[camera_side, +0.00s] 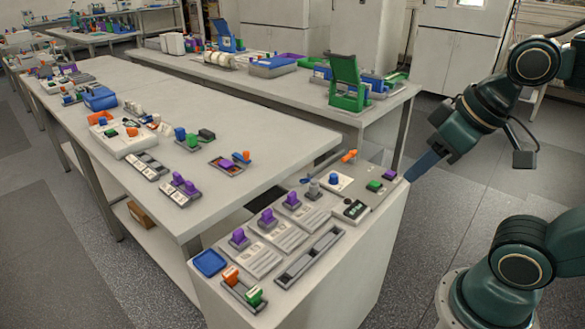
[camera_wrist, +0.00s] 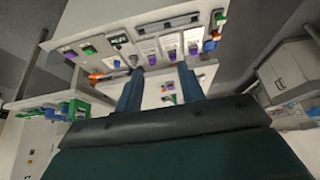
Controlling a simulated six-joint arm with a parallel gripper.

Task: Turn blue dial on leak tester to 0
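A blue dial (camera_side: 333,179) stands on a small white panel (camera_side: 342,187) near the back of the bench in the side view. What looks like the same dial shows small in the wrist view (camera_wrist: 117,64), just left of the left fingertip. I cannot read its setting or any scale. My gripper (camera_side: 411,175) is at the bench's right edge in the side view, apart from the dial and to its right. In the wrist view my gripper (camera_wrist: 158,70) is open, with two blue fingers spread and nothing between them. Its left finger overlaps the bench parts behind it.
A grey knob (camera_side: 313,188) stands beside the dial, and an orange handle (camera_side: 349,156) lies behind it. Several purple knobs line the left side. A slotted rail (camera_side: 308,257) lies in front.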

